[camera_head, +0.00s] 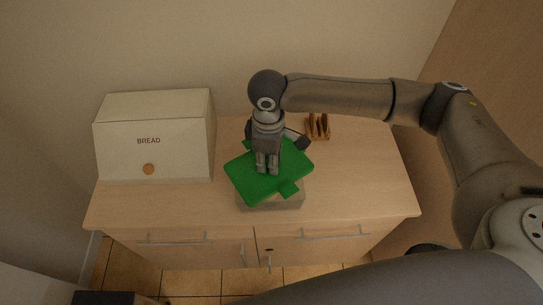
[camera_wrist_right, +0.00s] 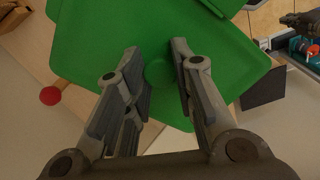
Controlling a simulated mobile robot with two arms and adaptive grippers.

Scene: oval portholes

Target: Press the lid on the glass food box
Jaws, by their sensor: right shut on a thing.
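A green lid (camera_head: 246,178) with clip flaps on its edges is in my right gripper (camera_head: 267,170). In the right wrist view my right gripper (camera_wrist_right: 160,70) is closed around a round green knob on the lid (camera_wrist_right: 95,40). The lid lies over the glass food box (camera_head: 270,201), whose pale front wall shows below it. The lid is turned relative to the box and looks tilted. The gap between lid and box rim is hidden, so I cannot tell if they touch. A dark shape (camera_wrist_right: 303,22) at the wrist view's upper right may be my left gripper.
A white bread box (camera_head: 152,140) with a round knob stands at the left of the wooden counter (camera_head: 365,180). A toast rack (camera_head: 318,126) stands behind and right of the lid. The counter is clear at the right. Drawers with bar handles are below the front edge.

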